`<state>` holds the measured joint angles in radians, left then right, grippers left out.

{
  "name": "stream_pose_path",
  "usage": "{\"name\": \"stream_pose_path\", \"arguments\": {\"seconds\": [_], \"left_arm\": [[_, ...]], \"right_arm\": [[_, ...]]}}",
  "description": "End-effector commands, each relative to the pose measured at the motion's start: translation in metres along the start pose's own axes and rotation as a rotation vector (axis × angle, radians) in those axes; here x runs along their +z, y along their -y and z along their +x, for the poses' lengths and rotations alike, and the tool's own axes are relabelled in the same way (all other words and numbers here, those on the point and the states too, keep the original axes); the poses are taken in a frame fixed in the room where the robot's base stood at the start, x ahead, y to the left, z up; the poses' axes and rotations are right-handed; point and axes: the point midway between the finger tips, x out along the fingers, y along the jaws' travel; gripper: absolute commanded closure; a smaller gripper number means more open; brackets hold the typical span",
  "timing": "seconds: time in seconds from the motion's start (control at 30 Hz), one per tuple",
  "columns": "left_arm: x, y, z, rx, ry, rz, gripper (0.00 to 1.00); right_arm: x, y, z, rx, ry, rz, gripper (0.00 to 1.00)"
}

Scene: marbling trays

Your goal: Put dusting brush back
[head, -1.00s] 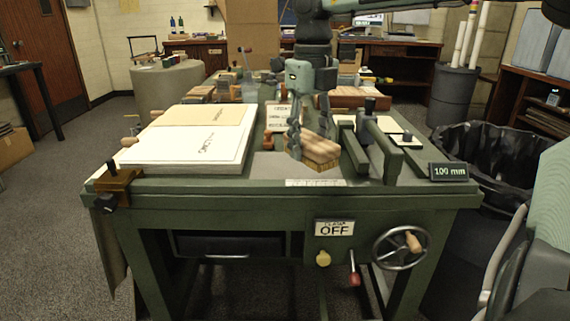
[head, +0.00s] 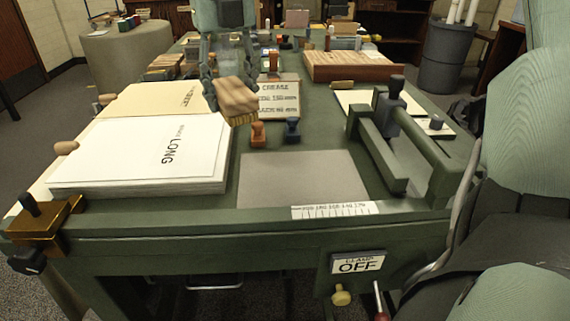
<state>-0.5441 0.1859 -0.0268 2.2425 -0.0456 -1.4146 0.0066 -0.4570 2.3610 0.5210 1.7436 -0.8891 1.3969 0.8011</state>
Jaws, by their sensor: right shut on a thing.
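The dusting brush (head: 236,97) has a pale wooden block and yellowish bristles along its lower edge. My right gripper (head: 230,82) comes in from the far side and is shut on the brush, with one finger on either side of it. The brush is tilted, beside the right edge of the paper stack (head: 140,155) and left of the orange-handled tool (head: 258,133). It overlaps the stack's corner in the picture, and I cannot tell its exact height above the bench (head: 330,143). My left gripper is not in view.
A dark blue-handled tool (head: 292,130) stands beside the orange one, before a crease card (head: 279,98). A grey mat (head: 302,180) lies clear in front. A green lever frame (head: 385,150) stands at right. A wooden block (head: 358,66) lies farther back.

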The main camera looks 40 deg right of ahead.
Motion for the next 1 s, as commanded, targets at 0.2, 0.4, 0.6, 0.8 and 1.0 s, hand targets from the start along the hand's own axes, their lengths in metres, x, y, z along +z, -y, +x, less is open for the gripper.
{"name": "stream_pose_path", "arguments": {"seconds": [0.2, 0.4, 0.6, 0.8, 1.0], "left_arm": [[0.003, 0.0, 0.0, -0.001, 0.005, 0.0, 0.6], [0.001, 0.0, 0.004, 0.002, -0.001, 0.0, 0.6], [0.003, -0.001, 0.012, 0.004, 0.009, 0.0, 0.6], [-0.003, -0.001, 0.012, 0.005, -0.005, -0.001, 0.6], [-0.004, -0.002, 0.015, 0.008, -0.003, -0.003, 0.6]], "right_arm": [[-0.036, 0.022, 0.025, 0.007, -0.002, -0.002, 0.77], [-0.073, 0.045, 0.051, 0.009, -0.001, -0.002, 0.77], [-0.093, 0.058, 0.066, 0.004, 0.0, 0.0, 0.77], [-0.096, 0.061, 0.086, 0.001, -0.004, 0.0, 0.77], [-0.095, 0.06, 0.108, 0.001, -0.001, 0.001, 0.77]]}}
